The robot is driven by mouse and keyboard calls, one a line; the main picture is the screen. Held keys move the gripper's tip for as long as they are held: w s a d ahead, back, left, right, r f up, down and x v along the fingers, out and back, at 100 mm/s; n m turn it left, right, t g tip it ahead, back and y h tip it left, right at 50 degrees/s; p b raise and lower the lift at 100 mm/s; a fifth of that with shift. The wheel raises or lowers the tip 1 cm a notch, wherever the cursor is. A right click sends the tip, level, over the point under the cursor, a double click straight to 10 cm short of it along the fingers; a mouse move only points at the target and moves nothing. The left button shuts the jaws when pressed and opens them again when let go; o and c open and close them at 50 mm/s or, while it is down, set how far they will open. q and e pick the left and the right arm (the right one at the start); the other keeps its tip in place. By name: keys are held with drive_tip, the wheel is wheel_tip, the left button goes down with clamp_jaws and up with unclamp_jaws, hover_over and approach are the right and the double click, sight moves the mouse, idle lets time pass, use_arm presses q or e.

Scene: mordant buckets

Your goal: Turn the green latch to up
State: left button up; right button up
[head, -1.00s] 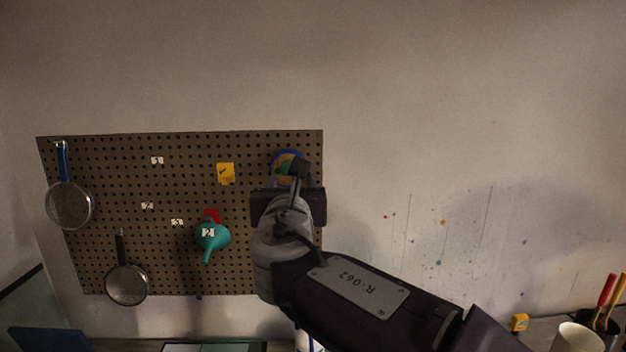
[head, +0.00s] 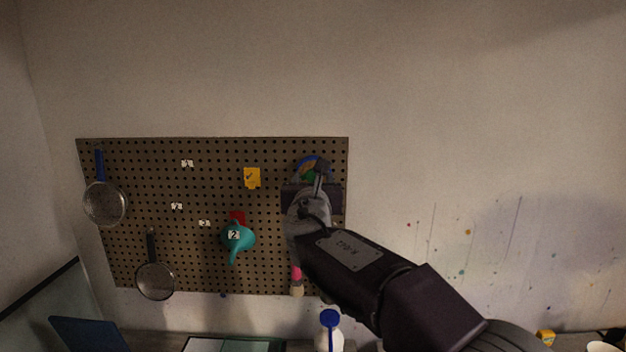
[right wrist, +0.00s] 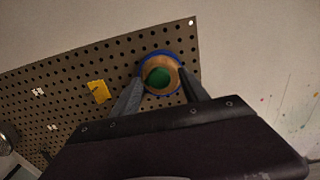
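The green latch (right wrist: 158,78) shows in the right wrist view as a green piece on a round tan disc with a blue rim, at the pegboard's upper right corner. In the head view only part of the blue rim (head: 307,160) and a little green show above my right gripper, which hides the rest. My right gripper (right wrist: 163,92) is open, with one finger on each side of the disc in the right wrist view. I cannot tell whether the fingers touch it. The latch's exact angle is unclear. My left gripper is not in view.
The brown pegboard (head: 130,240) hangs on a pale wall. On it are a blue-handled strainer (head: 105,203), a dark-handled strainer (head: 154,281), a teal funnel (head: 238,238) and a yellow note (head: 252,177). A white bottle with a blue top (head: 329,320) stands below.

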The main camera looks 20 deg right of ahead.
clamp_jaws()
